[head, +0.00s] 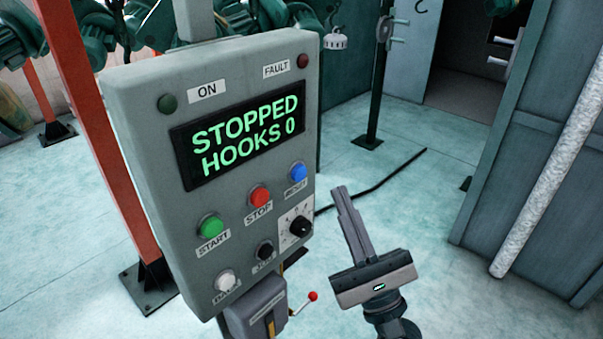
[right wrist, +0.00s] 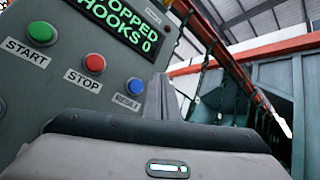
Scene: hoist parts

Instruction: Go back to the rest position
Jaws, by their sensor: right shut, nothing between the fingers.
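A grey control panel (head: 150,110) stands in front of me, left of the middle in the head view. Its screen (head: 240,138) reads "STOPPED HOOKS 0" in green. Below the screen are a green START button (head: 210,228), a red STOP button (head: 259,197) and a blue RESET button (head: 298,172). My right gripper (head: 343,192) is shut and empty, just right of the panel, pointing up and apart from the buttons. In the right wrist view the fingers (right wrist: 160,98) stand beside the blue button (right wrist: 135,87). My left gripper is out of view.
A red post (head: 110,150) stands left of the panel. A box with a red-tipped lever (head: 312,297) sits under the panel, left of my right gripper. A grey-green cabinet wall (head: 510,180) with a pale pipe stands at the right. The floor between is clear, except a black cable (head: 385,180).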

